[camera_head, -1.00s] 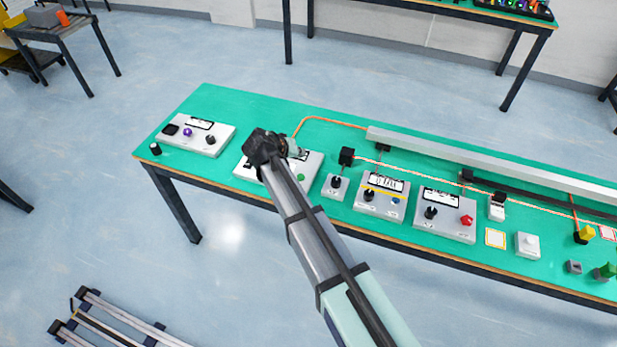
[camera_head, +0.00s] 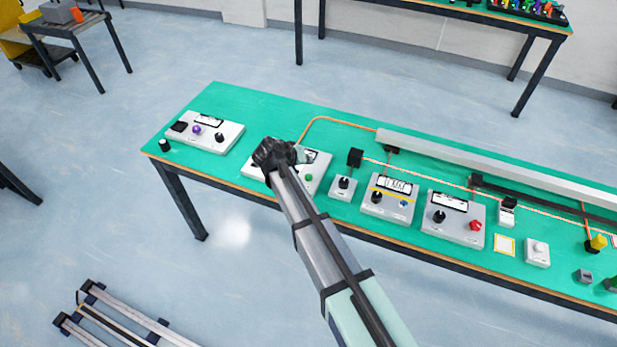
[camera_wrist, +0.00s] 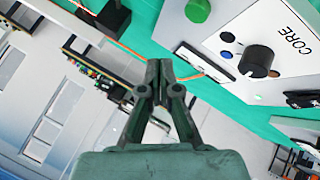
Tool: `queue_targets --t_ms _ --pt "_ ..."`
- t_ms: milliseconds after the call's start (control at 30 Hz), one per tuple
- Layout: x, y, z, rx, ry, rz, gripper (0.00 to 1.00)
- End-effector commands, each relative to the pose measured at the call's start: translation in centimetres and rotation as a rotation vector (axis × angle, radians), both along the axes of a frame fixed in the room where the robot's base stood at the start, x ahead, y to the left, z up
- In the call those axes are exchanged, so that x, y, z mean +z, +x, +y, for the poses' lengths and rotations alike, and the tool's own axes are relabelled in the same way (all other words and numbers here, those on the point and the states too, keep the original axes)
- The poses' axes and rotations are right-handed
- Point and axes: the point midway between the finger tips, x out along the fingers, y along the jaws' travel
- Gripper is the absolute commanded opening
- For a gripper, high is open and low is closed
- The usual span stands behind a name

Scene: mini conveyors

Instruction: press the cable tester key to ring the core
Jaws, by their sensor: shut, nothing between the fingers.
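A pale grey box marked CORE (camera_wrist: 235,15) fills the upper right of the wrist view. It carries a black knob (camera_wrist: 258,60), a blue button (camera_wrist: 227,36) and a green round button (camera_wrist: 198,10). In the head view a box with a green button (camera_head: 309,177) sits on the green bench, partly hidden behind my arm; it appears to be the same one. My gripper (camera_wrist: 160,68) is shut and empty, its tips apart from the CORE box in the wrist view. In the head view my gripper (camera_head: 280,155) is over that box's left part. Which control is the tester key is unclear.
A grey box with a purple knob (camera_head: 225,137) stands to the left. A small knob box (camera_head: 342,188) and two larger boxes (camera_head: 385,207) (camera_head: 455,232) stand to the right. A long pale rail (camera_head: 480,165) and orange cable (camera_head: 335,119) run behind.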

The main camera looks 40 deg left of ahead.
Motion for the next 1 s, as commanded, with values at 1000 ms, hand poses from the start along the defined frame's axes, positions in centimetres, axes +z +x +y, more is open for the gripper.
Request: queue_targets --t_ms 1000 --pt "-4.8 0.0 0.0 -0.001 0.001 0.000 0.00"
